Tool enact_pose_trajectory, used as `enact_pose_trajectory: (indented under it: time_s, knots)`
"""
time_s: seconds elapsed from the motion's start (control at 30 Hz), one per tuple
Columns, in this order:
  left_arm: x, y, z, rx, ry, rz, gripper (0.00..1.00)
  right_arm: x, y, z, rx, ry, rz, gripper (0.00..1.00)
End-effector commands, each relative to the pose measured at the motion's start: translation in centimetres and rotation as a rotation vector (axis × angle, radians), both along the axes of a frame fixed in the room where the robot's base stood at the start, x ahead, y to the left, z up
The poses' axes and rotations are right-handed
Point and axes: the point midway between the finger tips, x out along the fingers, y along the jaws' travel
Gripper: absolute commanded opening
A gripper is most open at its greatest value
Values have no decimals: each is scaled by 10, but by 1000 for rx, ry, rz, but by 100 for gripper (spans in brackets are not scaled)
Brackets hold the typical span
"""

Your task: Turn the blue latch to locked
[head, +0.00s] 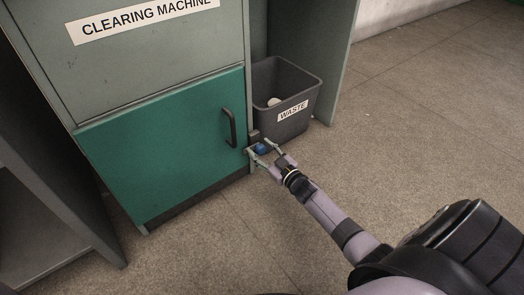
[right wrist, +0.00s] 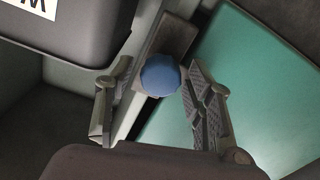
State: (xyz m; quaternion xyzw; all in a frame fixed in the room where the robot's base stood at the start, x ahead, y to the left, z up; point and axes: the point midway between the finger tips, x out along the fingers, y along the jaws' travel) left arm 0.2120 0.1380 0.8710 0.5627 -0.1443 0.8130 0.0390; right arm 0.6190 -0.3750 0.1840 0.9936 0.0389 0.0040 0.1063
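The blue latch (head: 260,148) is a small blue knob at the right edge of the green door (head: 165,145), low on the cabinet. In the right wrist view the blue latch (right wrist: 160,75) shows as a rounded knob in front of a dark block (right wrist: 166,38). My right gripper (head: 262,152) is at the latch; in the right wrist view its fingers (right wrist: 155,92) are spread on either side of the knob, with a gap on the left side and the right finger close to it. It is open. My left gripper is not in view.
A dark grey waste bin (head: 285,95) stands just behind and right of the latch, with a pale object (head: 273,102) inside. The door has a black handle (head: 229,128). A grey panel (head: 312,40) rises beside the bin. The floor (head: 420,110) to the right is clear.

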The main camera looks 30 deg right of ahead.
Motion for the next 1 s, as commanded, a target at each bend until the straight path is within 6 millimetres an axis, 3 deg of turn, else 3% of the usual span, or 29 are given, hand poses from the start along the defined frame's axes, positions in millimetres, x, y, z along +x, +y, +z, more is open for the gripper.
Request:
enact_pose_trajectory:
  time_s: [0.63, 1.0]
  knots:
    - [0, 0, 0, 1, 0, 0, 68, 0, 0, 0, 0, 0, 0, 3]
    - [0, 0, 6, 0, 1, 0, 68, -1, 0, -1, -66, -4, 0, 2]
